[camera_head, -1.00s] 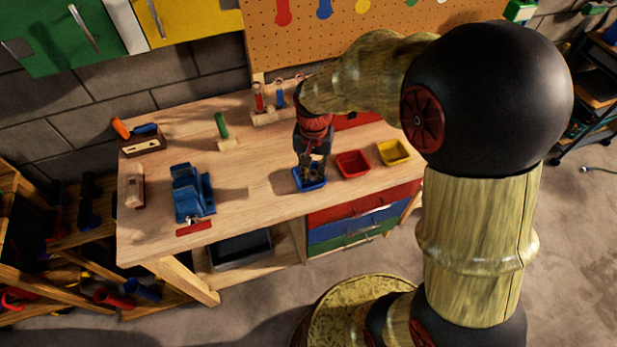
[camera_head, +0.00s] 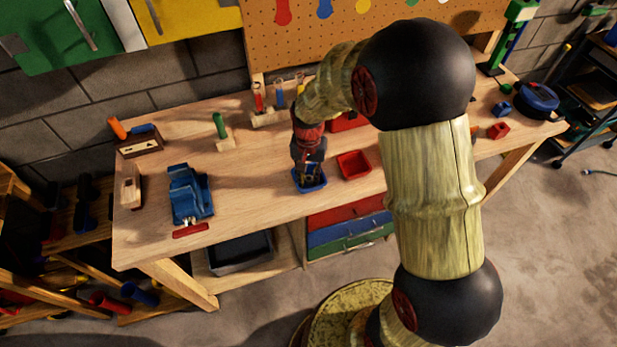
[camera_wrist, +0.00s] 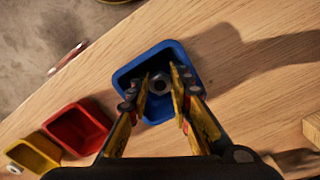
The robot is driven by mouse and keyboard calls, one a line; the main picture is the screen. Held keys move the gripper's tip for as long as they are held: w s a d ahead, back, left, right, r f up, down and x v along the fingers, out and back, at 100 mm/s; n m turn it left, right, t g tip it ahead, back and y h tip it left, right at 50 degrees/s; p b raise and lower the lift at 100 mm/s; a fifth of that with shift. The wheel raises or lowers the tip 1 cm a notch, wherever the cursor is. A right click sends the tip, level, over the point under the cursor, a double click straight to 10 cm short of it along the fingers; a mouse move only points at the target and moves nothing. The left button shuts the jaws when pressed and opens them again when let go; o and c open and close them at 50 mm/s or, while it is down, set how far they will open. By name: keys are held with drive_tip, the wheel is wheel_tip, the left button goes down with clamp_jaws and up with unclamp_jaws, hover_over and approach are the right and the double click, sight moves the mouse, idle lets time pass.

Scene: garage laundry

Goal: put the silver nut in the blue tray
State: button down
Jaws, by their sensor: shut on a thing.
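The silver nut (camera_wrist: 160,83) shows in the wrist view between my two fingertips, over the inside of the blue tray. My gripper (camera_wrist: 161,88) is shut on it. The blue tray (camera_wrist: 124,77) lies on the wooden bench, with its rim around the fingertips. In the head view, my gripper (camera_head: 311,172) points down at the blue tray (camera_head: 323,184) near the bench's front edge. The nut cannot be made out there. Whether the nut touches the tray floor, I cannot tell.
A red tray (camera_head: 354,165) stands right of the blue one. The yellow tray (camera_wrist: 32,152) shows in the wrist view beyond the red one. A blue vise (camera_head: 190,195) is on the left of the bench (camera_head: 255,190). The wood between vise and blue tray is clear.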

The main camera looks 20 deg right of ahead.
sight(309, 180)
drive_tip(key=shift+f, duration=0.1)
drive_tip(key=c, duration=1.9)
unclamp_jaws()
wheel_tip(309, 180, up, 12)
drive_tip(key=p, duration=0.3)
drive_tip(key=s+r+n+t, duration=0.5)
drive_tip(key=s+r, duration=1.2)
drive_tip(key=s, duration=0.4)
drive_tip(key=shift+s+d+r+n+t, duration=0.2)
drive_tip(key=shift+r+n+t, duration=0.1)
drive_tip(key=shift+r+n, duration=0.1)
